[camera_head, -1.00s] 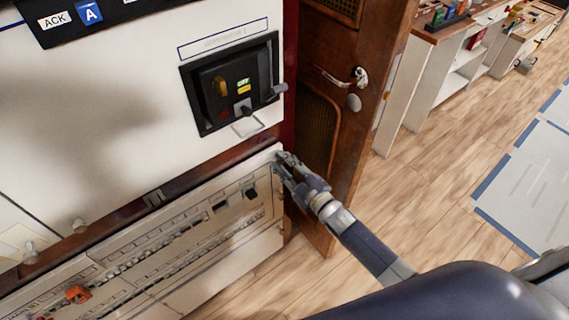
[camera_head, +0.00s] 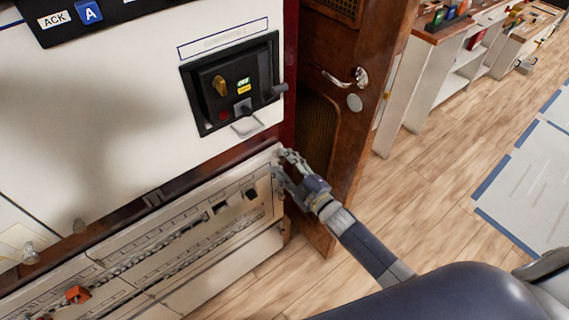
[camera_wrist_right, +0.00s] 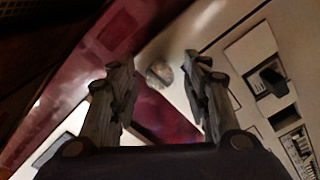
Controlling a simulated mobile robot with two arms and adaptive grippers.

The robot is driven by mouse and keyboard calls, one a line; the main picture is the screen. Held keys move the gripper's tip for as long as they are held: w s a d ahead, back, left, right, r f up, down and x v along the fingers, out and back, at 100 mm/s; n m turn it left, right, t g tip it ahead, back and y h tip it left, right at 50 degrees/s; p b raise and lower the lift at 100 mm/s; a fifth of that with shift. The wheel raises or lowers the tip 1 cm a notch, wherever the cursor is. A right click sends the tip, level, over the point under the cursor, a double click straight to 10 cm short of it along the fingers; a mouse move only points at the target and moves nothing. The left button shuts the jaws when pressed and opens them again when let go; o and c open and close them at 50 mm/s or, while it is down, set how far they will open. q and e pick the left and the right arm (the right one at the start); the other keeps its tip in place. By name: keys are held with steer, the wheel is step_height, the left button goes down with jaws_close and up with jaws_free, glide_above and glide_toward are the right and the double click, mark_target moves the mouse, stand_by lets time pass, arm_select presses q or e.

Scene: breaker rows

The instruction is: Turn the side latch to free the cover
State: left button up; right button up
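The white lower panel (camera_head: 225,240), which looks like the cover, spans the lower left of the head view with rows of breakers. My right gripper (camera_head: 280,162) is at its upper right corner, fingers spread. In the right wrist view the gripper (camera_wrist_right: 160,85) is open and empty. A small rounded metallic piece (camera_wrist_right: 159,74), probably the side latch, shows between and beyond the fingertips. I cannot tell how it is turned, or if a finger touches it; in the head view I cannot make it out. My left gripper is not in view.
A black breaker unit (camera_head: 235,85) with a protruding handle sits above the panel. A brown wooden door (camera_head: 345,120) with a metal lever handle (camera_head: 347,78) stands just right of the gripper. Open wooden floor (camera_head: 430,190) lies further right.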

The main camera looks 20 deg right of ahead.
steer(key=v, duration=1.2)
stand_by(0.5)
steer(key=s+d+f+m+g+h, duration=0.25)
steer(key=s+f, duration=0.25)
steer(key=f, duration=0.8)
steer(key=s+d+f+m+g+h, duration=0.2)
steer(key=s+f+m+g, duration=0.25)
steer(key=f, duration=0.85)
steer(key=s+f+m+g, duration=0.1)
steer(key=s+f+g, duration=0.2)
steer(key=s, duration=0.7)
steer(key=s+a+f+m+g+h, duration=0.1)
steer(key=s+f+m+g, duration=0.1)
steer(key=s+f, duration=0.6)
steer(key=s+a+f+m+g, duration=0.1)
steer(key=s+f+g, duration=0.3)
steer(key=s, duration=0.7)
step_height(320, 180, down, 2)
steer(key=shift+s+m+h, duration=0.35)
steer(key=shift+m, duration=0.15)
